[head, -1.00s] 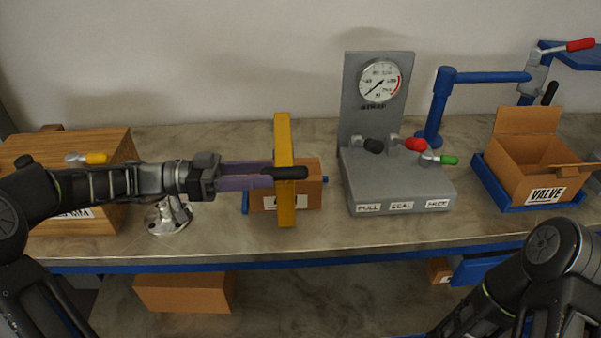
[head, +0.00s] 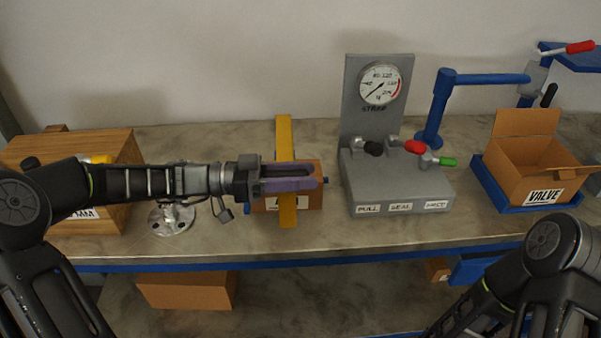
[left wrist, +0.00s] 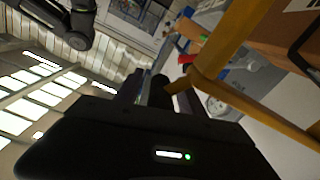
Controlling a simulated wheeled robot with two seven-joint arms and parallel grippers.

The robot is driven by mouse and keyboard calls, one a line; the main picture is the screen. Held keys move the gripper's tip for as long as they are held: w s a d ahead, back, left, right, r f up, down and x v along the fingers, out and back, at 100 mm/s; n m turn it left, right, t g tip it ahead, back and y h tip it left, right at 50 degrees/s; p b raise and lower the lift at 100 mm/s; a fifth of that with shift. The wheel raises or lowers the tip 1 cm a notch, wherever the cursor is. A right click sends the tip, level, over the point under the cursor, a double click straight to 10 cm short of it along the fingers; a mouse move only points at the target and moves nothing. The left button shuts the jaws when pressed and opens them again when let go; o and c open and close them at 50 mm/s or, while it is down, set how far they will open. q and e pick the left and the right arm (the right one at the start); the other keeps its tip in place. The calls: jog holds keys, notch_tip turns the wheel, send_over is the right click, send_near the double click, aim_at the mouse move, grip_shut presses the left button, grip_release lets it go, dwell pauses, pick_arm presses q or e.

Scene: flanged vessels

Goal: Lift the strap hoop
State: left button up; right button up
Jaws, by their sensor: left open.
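The hoop's black handle is hidden behind the fingers in the head view. In the left wrist view, a dark handle end (left wrist: 160,93) appears between the fingers beside the yellow bar. Contact cannot be told. My right gripper is out of view.
A grey gauge stand (head: 400,185) with levers is to the right, then an open VALVE box (head: 541,163) in a blue tray. A wooden box (head: 110,150) and a round metal base (head: 170,222) stand left.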

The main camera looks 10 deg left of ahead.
pick_arm(q)
jog(key=shift+c, duration=0.3)
grip_shut()
dwell(1.0)
